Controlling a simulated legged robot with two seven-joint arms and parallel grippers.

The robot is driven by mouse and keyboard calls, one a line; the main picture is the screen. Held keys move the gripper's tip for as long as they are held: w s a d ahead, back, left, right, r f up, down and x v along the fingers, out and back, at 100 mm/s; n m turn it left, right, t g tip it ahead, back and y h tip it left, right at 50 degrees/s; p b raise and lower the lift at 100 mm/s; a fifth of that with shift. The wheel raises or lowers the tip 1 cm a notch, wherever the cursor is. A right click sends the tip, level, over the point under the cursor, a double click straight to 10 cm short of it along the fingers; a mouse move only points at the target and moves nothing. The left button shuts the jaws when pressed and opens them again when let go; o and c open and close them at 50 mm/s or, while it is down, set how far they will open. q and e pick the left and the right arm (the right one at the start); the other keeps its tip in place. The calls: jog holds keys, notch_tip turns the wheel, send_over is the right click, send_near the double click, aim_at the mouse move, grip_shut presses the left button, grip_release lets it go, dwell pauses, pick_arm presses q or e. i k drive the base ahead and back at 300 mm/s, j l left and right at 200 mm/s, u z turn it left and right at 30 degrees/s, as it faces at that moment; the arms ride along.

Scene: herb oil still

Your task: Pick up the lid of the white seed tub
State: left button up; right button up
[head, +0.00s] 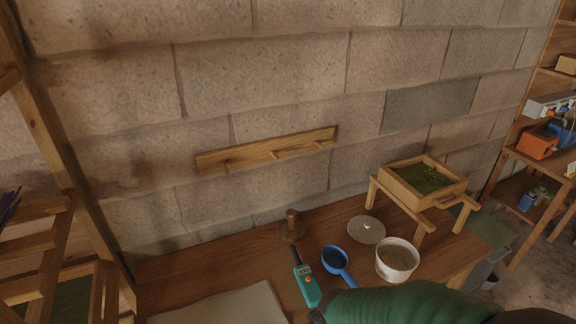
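The white seed tub (397,262) stands open on the wooden table, with pale contents inside. A flat, round, greyish lid (367,231) with a small knob lies on the table just behind and left of the tub, apart from it. My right arm, in a green sleeve, comes in along the bottom edge from the right, in front of the tub. Its dark end (318,315) is at the bottom edge, near a teal handheld device (306,286); its fingers cannot be made out, nor whether it touches the device. My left gripper is not in view.
A blue scoop (335,260) lies left of the tub. A brown wooden object (291,226) stands behind the teal device. A wooden tray of green herbs (425,178) sits on a stand at the right. A pale board (225,307) lies at front left.

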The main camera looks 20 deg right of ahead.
aim_at(365, 229)
jog(key=z, duration=1.6)
jog(key=i+l+u, duration=0.1)
jog(key=i+l, duration=0.35)
jog(key=l, duration=0.2)
jog(key=i+l+u, duration=0.25)
jog(key=i+l, duration=0.2)
jog(key=l, duration=0.2)
jog(key=i+l+u, duration=0.1)
jog(key=l, duration=0.25)
jog(key=i+l, duration=0.25)
jog(key=l, duration=0.15)
jog(key=i+l+u, duration=0.15)
jog(key=l, duration=0.2)
